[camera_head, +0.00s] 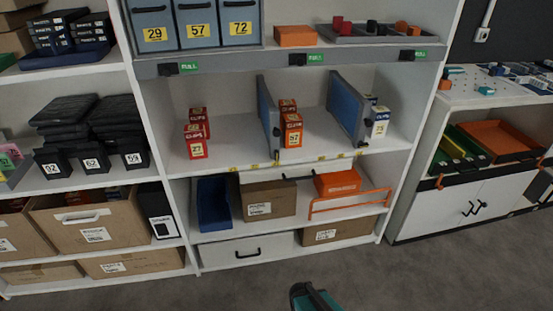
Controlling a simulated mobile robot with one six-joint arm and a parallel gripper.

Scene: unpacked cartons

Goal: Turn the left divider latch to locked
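The left divider (267,104) is a blue-grey upright panel on the middle shelf. Its small dark latch (276,155) shows at the lower front corner, by the shelf's front edge; it is too small to tell its setting. The right divider (347,104) is a similar panel, with a small dark latch (360,143) at its lower front. A dark and teal part of mine, likely my gripper (316,298), shows at the bottom edge, low in front of the shelving and well apart from the left divider. Its fingertips cannot be made out.
Red boxes (196,146) stand left of the left divider, and red boxes (292,133) close to its right. A blue and white box (379,124) stands by the right divider. Below are a blue bin (214,202), a carton (268,201) and an orange wire rack (350,202). The floor in front is clear.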

